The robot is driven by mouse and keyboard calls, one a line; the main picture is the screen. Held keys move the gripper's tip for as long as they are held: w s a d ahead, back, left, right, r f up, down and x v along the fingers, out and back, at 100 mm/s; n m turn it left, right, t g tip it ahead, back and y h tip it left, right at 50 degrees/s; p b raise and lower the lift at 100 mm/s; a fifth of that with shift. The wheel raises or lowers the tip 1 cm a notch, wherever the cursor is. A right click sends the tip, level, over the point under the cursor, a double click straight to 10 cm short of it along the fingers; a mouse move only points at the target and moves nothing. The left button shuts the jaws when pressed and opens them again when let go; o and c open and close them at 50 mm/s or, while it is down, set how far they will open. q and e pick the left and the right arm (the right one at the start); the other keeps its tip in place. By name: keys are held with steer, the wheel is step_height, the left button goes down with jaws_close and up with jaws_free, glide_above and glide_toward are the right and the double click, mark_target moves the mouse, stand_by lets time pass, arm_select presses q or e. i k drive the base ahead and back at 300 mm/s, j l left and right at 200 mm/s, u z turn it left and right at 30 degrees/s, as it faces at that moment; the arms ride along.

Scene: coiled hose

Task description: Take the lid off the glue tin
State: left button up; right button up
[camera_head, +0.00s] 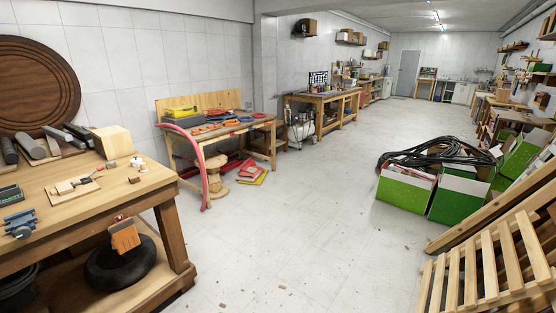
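I cannot make out a glue tin or its lid for certain. Several small pale pieces (138,162) lie on the near left workbench (150,183), too small to identify. Neither of my grippers shows in the head view, so I cannot see what they hold or where they are.
A black coiled hose (436,153) lies on green boxes (456,201) at the right. A red hose (196,158) hangs over the second bench's edge. A wooden slatted pallet (492,270) stands at the lower right. The floor (300,220) between is mostly clear, with small scraps.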

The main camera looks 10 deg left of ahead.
mark_target(136, 159)
steer(key=i+j+u, duration=0.1)
steer(key=i, duration=0.75)
steer(key=i+u, duration=0.15)
steer(key=i, duration=0.7)
steer(key=i+u, duration=0.1)
steer(key=i, duration=0.8)
steer(key=i+l+u, duration=0.15)
steer(key=i, duration=0.7)
steer(key=i+u, duration=0.3)
steer(key=i, duration=0.2)
steer(key=i+l+u, duration=0.3)
steer(key=i, duration=0.2)
steer(key=i+l+u, duration=0.3)
steer(key=i, duration=0.2)
steer(key=i+j, duration=0.05)
steer(key=j, duration=0.05)
